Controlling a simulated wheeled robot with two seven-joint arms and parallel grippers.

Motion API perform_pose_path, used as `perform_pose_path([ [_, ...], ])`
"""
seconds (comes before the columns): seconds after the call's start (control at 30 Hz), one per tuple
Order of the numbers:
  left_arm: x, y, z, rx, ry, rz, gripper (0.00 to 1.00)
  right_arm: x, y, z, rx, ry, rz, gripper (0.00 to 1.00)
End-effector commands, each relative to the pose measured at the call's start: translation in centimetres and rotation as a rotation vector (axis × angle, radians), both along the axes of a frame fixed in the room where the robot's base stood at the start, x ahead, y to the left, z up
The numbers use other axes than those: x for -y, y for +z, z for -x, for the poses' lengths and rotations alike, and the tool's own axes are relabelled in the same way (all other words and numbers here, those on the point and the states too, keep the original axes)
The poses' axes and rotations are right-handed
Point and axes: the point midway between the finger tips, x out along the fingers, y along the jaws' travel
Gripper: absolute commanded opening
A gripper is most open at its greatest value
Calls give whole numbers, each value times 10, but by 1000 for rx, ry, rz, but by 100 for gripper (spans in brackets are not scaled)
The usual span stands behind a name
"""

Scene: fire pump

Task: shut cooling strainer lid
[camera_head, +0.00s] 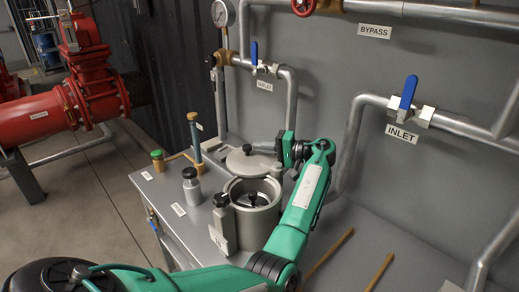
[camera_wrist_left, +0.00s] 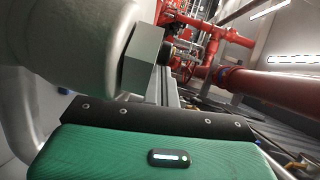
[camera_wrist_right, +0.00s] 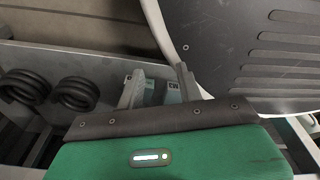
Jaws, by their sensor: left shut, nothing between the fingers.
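The cooling strainer is a grey round pot (camera_head: 235,187) on the bench, open at the top, with a black knob (camera_head: 252,198) inside. Its grey lid (camera_head: 240,164) with a small black knob (camera_head: 247,149) is off the mouth, just behind the pot. My left gripper (camera_head: 266,147) is shut and empty, beside the lid's right edge; whether it touches the lid cannot be told. A large grey rounded surface (camera_wrist_left: 65,35) fills the upper left of the left wrist view. My right gripper (camera_wrist_right: 158,82) is open and empty, outside the head view.
A grey upright clamp (camera_head: 222,228) with a black knob stands at the pot's front left. A grey bottle (camera_head: 191,187), a green-capped container (camera_head: 158,160) and a blue rod (camera_head: 196,140) stand left. Blue-handled valves (camera_head: 408,92) and pipes line the wall.

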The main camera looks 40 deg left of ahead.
Motion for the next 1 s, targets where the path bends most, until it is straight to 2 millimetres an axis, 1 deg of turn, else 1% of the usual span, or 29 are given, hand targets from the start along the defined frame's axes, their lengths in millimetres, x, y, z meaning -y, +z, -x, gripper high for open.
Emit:
perform_pose_path([
  [0.23,-4,-2,9,-1,125,0,0,-2,-4,-11,6,-1,0,36],
  [0.27,-5,-2,11,0,148,1,0,-3,-2,-15,9,-3,-2,36],
  [0.43,-8,-4,18,2,299,5,0,-14,15,-47,20,-10,-11,36],
  [0.5,-7,-4,20,2,351,3,0,-18,24,-57,21,-11,-13,36],
  [0.6,-6,-2,22,0,392,2,0,-21,33,-65,21,-13,-15,36],
  [0.73,-5,0,23,1,408,1,0,-21,37,-68,21,-13,-16,36],
  [1.0,-5,0,23,1,408,0,0,-21,37,-68,21,-13,-16,36],
])
